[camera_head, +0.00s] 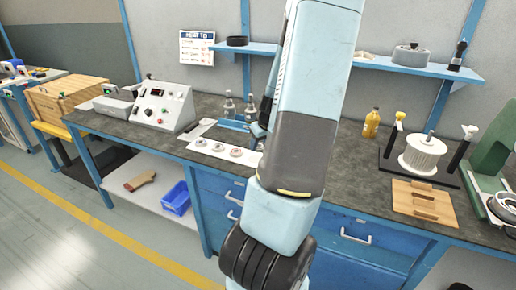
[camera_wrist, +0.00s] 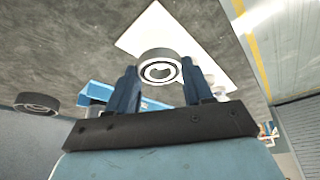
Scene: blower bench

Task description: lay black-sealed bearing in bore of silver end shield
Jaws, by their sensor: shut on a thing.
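In the wrist view my gripper (camera_wrist: 161,78) is shut on a bearing (camera_wrist: 160,54), a short grey ring with light and dark rings on its face. It is held between the two blue fingertips, and the bench shows behind it. I cannot make out its seal colour for certain. In the head view my arm hides most of the gripper and the held bearing. I cannot identify the silver end shield for certain; a silver round part (camera_head: 502,207) is cut off at the right edge of the head view.
Several small round parts, including one ring (camera_head: 218,147), lie on a white sheet (camera_head: 191,133). A control box (camera_head: 163,106) stands left of it. Bottles (camera_head: 229,108), a spool (camera_head: 422,155) and a wooden block (camera_head: 424,201) stand on the bench. A dark ring (camera_head: 237,41) lies on the shelf.

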